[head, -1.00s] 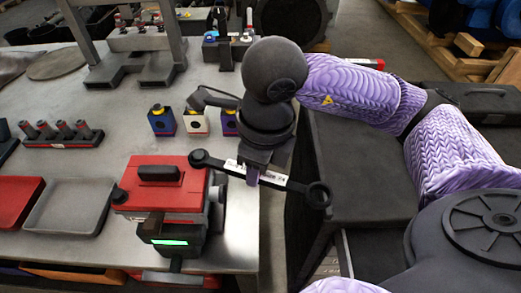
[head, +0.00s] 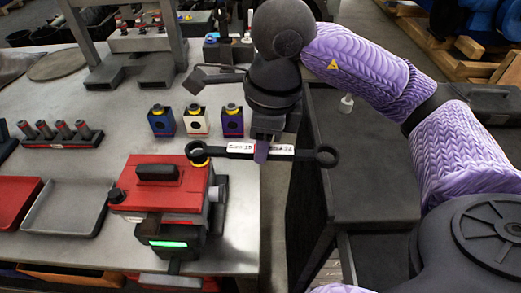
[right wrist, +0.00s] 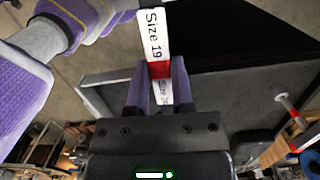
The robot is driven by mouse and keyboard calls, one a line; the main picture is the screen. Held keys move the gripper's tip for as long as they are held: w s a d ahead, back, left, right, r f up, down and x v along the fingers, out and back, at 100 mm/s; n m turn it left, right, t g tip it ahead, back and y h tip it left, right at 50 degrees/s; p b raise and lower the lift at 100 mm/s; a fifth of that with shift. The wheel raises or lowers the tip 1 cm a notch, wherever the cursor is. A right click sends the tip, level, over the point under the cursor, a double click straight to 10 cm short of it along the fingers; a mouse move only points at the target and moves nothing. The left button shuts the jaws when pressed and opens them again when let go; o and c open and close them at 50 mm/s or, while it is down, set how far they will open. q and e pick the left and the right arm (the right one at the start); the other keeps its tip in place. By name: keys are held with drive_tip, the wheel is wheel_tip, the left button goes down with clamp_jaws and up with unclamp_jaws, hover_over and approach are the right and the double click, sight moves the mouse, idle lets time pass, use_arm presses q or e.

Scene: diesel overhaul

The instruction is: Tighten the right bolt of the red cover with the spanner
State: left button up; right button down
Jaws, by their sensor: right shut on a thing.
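The spanner (head: 240,148) has black ring ends and a white label with a red band; the label reads "Size 19" in the right wrist view (right wrist: 154,35). My right gripper (head: 262,150) is shut on its middle, and the fingers also show in the right wrist view (right wrist: 157,85). The spanner lies nearly level across the head view. Its left ring is over the back right corner of the red cover (head: 185,190). Something yellow shows at that ring, probably the right bolt; I cannot tell whether the ring sits around it. My left gripper is not in view.
Blue, white and purple blocks with yellow tops (head: 196,122) stand behind the cover. A grey tray (head: 65,207) and a red tray (head: 14,198) lie to its left. A rack of several dark pegs (head: 62,134) stands farther back. A dark cabinet (head: 375,180) is at right.

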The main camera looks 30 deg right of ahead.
drive_tip(key=w+n, duration=0.1)
drive_tip(key=w+d+n, duration=0.1)
drive_tip(key=n, duration=0.1)
drive_tip(key=w+d+n+b, duration=0.1)
drive_tip(key=shift+w, duration=0.2)
drive_tip(key=w+n, duration=0.2)
drive_tip(key=shift+w+d+f+n+g, duration=0.1)
drive_tip(key=shift+d+n+g, duration=0.05)
drive_tip(key=shift+n+g, duration=0.25)
drive_tip(key=shift+f+b, duration=0.85)
